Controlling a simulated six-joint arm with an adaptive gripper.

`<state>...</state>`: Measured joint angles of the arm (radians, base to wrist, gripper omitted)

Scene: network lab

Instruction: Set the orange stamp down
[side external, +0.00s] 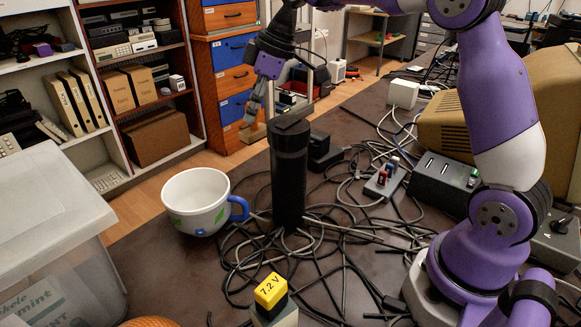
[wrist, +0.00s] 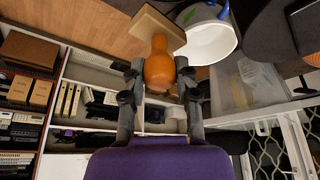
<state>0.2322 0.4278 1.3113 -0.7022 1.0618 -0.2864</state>
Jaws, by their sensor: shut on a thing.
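The orange stamp has a rounded orange handle and a flat square wooden base; it fills the middle of the wrist view (wrist: 159,66). My gripper (wrist: 161,78) is shut on the handle, one finger on each side. In the side external view my gripper (side external: 253,108) is high at the back, left of the tall black cylinder's top. The stamp's tan base (side external: 251,132) shows below the fingers there, small and hard to make out. The stamp appears to be held in the air; its contact with any surface cannot be seen.
A white mug with a blue handle (side external: 196,200) stands left of the tall black cylinder (side external: 289,178). Tangled black cables (side external: 300,262) cover the middle of the dark table. A yellow-topped block (side external: 271,292) and a clear plastic bin (side external: 45,215) are near the front. Bare tabletop (side external: 160,262) shows before the mug.

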